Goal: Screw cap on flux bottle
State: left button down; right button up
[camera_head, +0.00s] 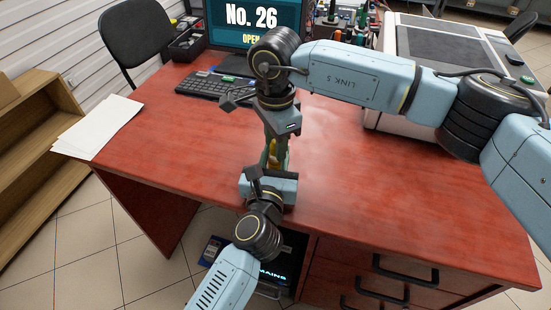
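A small bottle with a yellow-green body (273,155), probably the flux bottle, shows as a narrow strip near the front edge of the red desk. My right gripper (282,140) points down over its top. Its fingers are close together there, and any cap is too small or hidden to make out. My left gripper (270,172) reaches up from the front edge to the lower part of the bottle. Its own body hides most of its fingers and the bottle's base, so I cannot tell whether it touches the bottle.
The red desk (390,185) is clear to the right and left of the grippers. A keyboard (212,86) and a monitor (255,20) stand behind. A white machine (450,60) is at the back right. White papers (98,127) lie at the left edge.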

grip_shut()
jog(key=m, duration=0.4)
jog(key=shift+m, duration=0.3)
jog(key=m, duration=0.3)
jog(key=shift+m, duration=0.3)
jog(key=m, duration=0.7)
jog(key=shift+o, duration=1.7)
grip_release()
notch_tip(320, 180, up, 12)
